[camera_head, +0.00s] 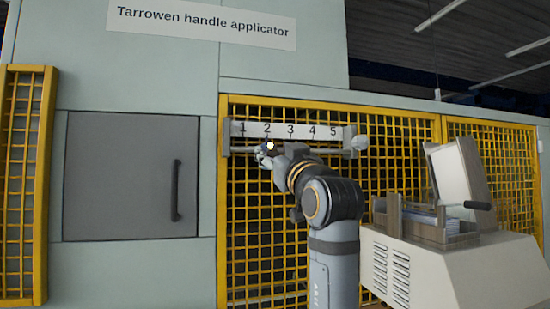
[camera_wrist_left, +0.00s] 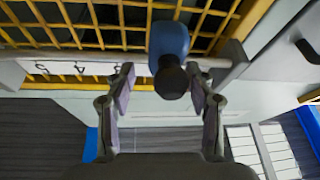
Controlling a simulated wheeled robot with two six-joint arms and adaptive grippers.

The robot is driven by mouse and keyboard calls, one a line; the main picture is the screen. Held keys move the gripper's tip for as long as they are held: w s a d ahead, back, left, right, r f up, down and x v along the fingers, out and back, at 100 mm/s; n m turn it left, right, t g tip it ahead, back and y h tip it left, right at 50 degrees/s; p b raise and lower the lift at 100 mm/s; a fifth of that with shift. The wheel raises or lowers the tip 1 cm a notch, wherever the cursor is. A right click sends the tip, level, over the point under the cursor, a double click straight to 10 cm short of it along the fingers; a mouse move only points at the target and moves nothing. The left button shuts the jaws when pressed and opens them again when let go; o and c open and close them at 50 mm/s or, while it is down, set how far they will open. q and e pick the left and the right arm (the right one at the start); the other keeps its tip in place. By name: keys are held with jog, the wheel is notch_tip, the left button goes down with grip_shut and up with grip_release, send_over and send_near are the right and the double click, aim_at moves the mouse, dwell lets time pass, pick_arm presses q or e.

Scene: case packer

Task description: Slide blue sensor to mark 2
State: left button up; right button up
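My left gripper (camera_head: 264,156) is at the rail there. In the left wrist view its two fingers (camera_wrist_left: 159,72) stand apart on either side of the sensor, with a clear gap on the left and the sensor close to the right finger. Contact on the right cannot be told. My right gripper is not in view.
Yellow mesh guards (camera_head: 395,125) stand behind the rail. A grey door (camera_head: 118,175) with a dark handle is at left. A pale machine housing (camera_head: 455,270) with a tilted panel and a bin stands at right, near my arm.

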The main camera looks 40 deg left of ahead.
pick_arm(q)
jog(key=r, duration=0.8)
jog(key=shift+s+a+r, duration=0.15)
jog(key=shift+s+r, duration=0.1)
jog(key=shift+w+r, duration=0.1)
jog(key=shift+r, duration=0.2)
